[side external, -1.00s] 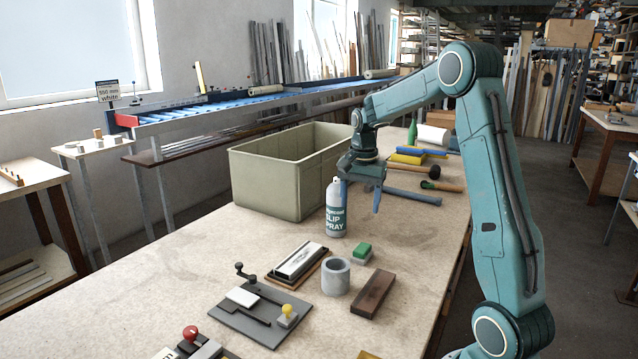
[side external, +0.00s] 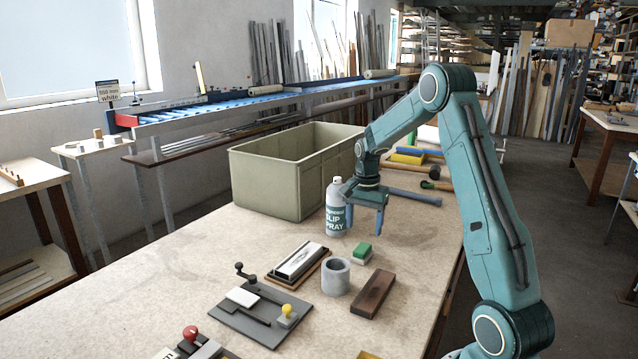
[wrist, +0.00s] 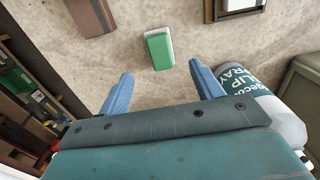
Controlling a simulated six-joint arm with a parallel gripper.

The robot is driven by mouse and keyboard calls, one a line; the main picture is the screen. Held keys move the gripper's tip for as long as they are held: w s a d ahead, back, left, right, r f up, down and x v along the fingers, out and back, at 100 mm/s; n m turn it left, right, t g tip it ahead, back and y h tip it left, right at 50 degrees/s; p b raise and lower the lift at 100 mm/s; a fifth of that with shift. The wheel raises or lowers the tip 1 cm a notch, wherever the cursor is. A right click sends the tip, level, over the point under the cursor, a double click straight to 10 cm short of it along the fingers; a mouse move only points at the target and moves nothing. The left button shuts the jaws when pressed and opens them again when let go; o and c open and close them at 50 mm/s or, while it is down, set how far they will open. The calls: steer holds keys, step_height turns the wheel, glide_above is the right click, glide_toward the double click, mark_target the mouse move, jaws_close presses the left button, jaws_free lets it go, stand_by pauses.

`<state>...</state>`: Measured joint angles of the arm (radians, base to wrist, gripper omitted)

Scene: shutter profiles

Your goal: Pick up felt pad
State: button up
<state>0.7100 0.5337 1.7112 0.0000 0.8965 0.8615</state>
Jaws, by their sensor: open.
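The felt pad appears to be the small block with a green top and a pale underside (side external: 361,253). It lies on the bench between the grey ring and the spray bottle. In the wrist view the felt pad (wrist: 158,48) is ahead of the fingertips, roughly centred between them. My gripper (side external: 366,228) is open and empty, above and behind the pad in the side view. Its two blue fingers (wrist: 161,70) are spread apart in the wrist view, and neither touches the pad.
A spray bottle (side external: 336,208) stands close beside my gripper. A grey ring (side external: 336,277), a brown block (side external: 372,293) and a sharpening stone (side external: 299,261) lie near the pad. A beige crate (side external: 270,184) stands behind. The front left of the bench (side external: 130,290) is clear.

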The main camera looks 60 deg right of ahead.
mark_target(363, 247)
steer(key=shift+f, duration=1.65)
steer(key=shift+f, duration=0.1)
steer(key=shift+f, duration=2.5)
steer(key=shift+c, duration=0.3)
steer(key=c, duration=1)
